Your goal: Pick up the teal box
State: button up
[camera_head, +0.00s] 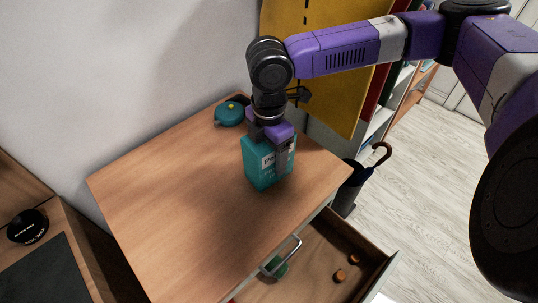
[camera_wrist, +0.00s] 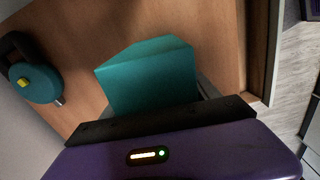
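The teal box (camera_head: 258,170) stands upright on the wooden top of the tool chest, near its right side, with a pale label on its front. My gripper (camera_head: 272,150) is over the box from above, one finger reaching down across its label side. In the wrist view the box (camera_wrist: 150,75) lies directly ahead of my gripper (camera_wrist: 155,105). A grey finger shows close along the box's right side; the other finger is mostly hidden. I cannot tell whether the fingers press on the box. The box appears to rest on the top.
Below, an open drawer (camera_head: 372,282) holds small orange pieces and a green thing. A dark umbrella (camera_head: 363,175) stands right of the chest. The left part of the wooden top (camera_head: 165,190) is clear.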

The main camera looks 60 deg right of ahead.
jog(key=c, duration=1.2)
